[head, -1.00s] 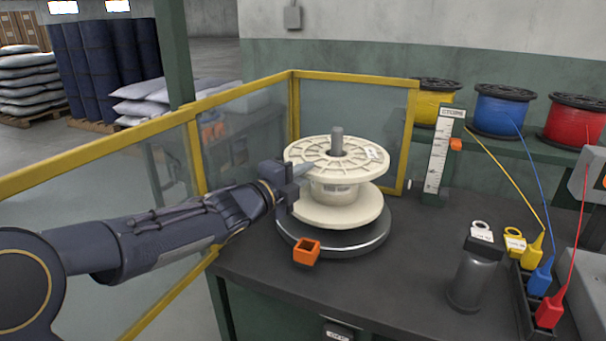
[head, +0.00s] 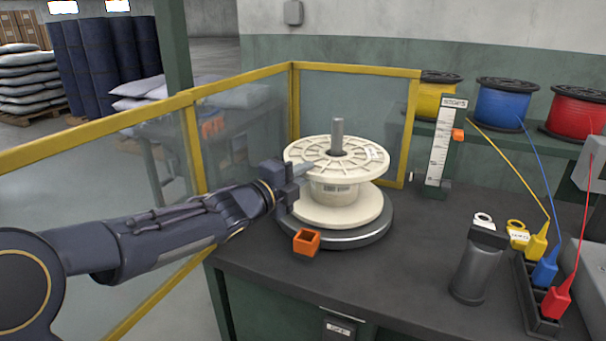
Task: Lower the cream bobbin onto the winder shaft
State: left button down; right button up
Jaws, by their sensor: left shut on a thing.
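The cream bobbin (head: 335,190) is around the upright grey winder shaft (head: 337,135), which sticks up through its centre hole. Its lower flange is at or very close above the dark round turntable (head: 345,240) with a metal rim; I cannot tell whether they touch. The bobbin looks about level. My left gripper (head: 298,172) is shut on the left edge of the upper flange. The part of the shaft inside the bobbin is hidden. My right gripper is not in view.
An orange square piece (head: 307,241) is at the turntable's front left. Yellow-framed clear guards (head: 355,70) stand behind and left. A scale post (head: 440,150), a grey cylinder (head: 475,270) and a black connector rack (head: 535,300) are to the right. The front of the bench is clear.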

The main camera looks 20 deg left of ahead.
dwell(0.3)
pick_arm(q)
jog(key=c, duration=1.3)
grip_release()
jog(key=shift+c, duration=0.2)
jog(key=shift+f, duration=0.2)
jog(key=p+v, duration=0.1)
jog(key=v, duration=0.7)
jog(key=shift+r, duration=0.1)
